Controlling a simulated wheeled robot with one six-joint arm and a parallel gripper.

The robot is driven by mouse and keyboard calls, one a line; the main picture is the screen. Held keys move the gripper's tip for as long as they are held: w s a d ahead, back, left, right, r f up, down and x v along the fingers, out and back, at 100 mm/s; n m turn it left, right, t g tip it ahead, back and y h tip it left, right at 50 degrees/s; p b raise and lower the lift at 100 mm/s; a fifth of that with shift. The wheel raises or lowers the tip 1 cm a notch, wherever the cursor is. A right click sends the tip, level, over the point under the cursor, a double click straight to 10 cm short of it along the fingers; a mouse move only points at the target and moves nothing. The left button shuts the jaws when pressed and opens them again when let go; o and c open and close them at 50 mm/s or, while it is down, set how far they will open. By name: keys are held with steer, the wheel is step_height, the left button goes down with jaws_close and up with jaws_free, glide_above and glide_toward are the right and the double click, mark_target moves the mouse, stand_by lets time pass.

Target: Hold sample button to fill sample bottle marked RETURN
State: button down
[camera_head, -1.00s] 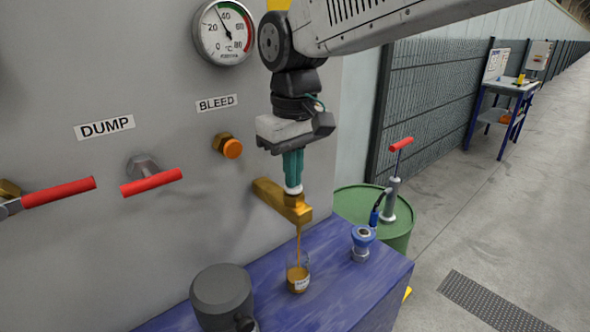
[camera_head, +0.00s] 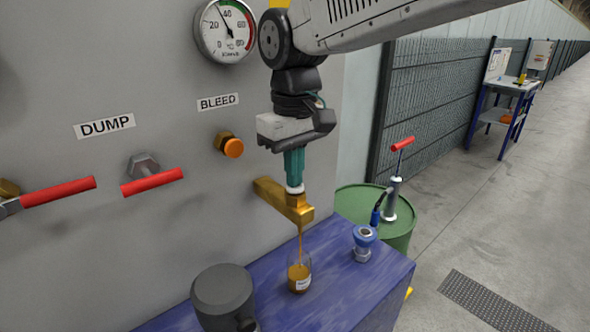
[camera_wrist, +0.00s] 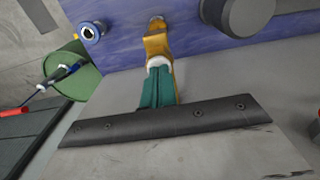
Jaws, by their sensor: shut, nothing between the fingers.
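My gripper (camera_head: 294,184) is shut with its green fingers together, pointing down. Its tips touch the white sample button (camera_head: 295,190) on top of the brass spout (camera_head: 285,203). The button also shows at the fingertips in the wrist view (camera_wrist: 159,62). A thin amber stream (camera_head: 300,240) runs from the spout into the clear sample bottle (camera_head: 299,274) on the blue table.
A dark grey round container (camera_head: 222,296) and a blue-and-silver fitting (camera_head: 363,243) stand on the blue table (camera_head: 345,290) beside the bottle. A green drum (camera_head: 398,232) with a red-handled pump is behind.

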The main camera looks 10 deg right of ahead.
step_height(320, 180, up, 14)
stand_by(0.3)
steer(key=shift+s, duration=0.1)
steer(key=s+d+f+m+t, duration=0.1)
steer(key=s+d+f+m, duration=0.5)
steer(key=s+d+f, duration=1.3)
steer(key=shift+s+d+f+m, duration=0.3)
steer(key=shift+s+d+m, duration=0.1)
steer(key=shift+d, duration=0.65)
